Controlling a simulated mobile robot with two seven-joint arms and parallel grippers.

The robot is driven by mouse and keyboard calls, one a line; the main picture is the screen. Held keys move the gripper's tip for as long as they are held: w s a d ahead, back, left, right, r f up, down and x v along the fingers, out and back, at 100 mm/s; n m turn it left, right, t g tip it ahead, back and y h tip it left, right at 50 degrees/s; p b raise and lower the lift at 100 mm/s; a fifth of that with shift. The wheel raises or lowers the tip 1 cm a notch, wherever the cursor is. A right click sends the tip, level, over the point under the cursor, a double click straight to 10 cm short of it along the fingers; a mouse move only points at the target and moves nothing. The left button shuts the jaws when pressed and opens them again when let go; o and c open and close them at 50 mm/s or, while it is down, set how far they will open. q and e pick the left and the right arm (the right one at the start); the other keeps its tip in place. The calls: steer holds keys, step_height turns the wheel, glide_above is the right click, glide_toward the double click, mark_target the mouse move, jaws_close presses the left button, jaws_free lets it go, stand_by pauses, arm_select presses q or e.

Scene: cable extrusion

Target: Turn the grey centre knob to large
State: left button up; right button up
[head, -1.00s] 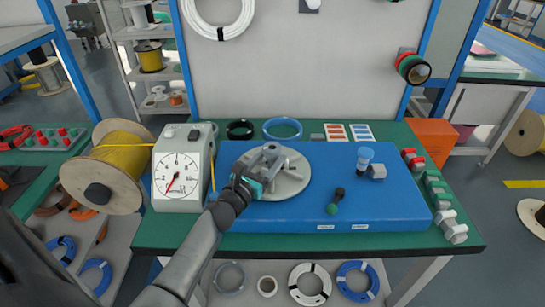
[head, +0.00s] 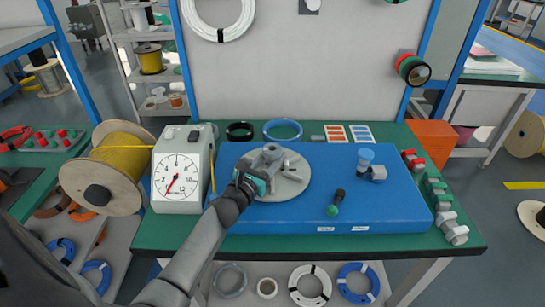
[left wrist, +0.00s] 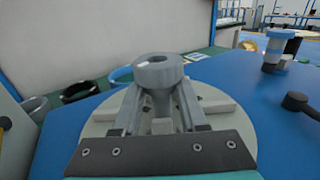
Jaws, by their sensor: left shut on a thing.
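The grey centre knob (head: 273,151) stands on a round light grey plate (head: 294,189) on the blue board. In the left wrist view the knob (left wrist: 158,70) shows a round top with a hole, between the two grey fingers. My left gripper (head: 264,166) comes in from the front left and is shut on the knob. In the left wrist view my left gripper (left wrist: 160,104) has a finger on each side of the knob's stem. The fingers hide part of the knob's lower body. No size marking for the knob is readable. My right gripper is not in view.
A dial gauge box (head: 183,170) stands close left of the plate, beside a yellow cable spool (head: 122,157). A black-topped green knob (head: 335,203) and a blue-capped post (head: 365,157) stand on the blue board (head: 400,207). Coloured blocks line its right side.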

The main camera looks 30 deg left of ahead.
arm_select(q)
jaws_close()
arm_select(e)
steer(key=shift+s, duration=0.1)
arm_select(q)
steer(key=shift+y, duration=0.3)
steer(key=shift+n+y, duration=0.7)
steer(key=shift+y, duration=0.1)
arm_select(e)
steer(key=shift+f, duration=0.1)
arm_select(q)
steer(key=o, duration=0.7)
jaws_free()
steer(key=shift+o, duration=1)
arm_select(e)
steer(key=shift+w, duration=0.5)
arm_select(q)
steer(key=shift+s, duration=0.1)
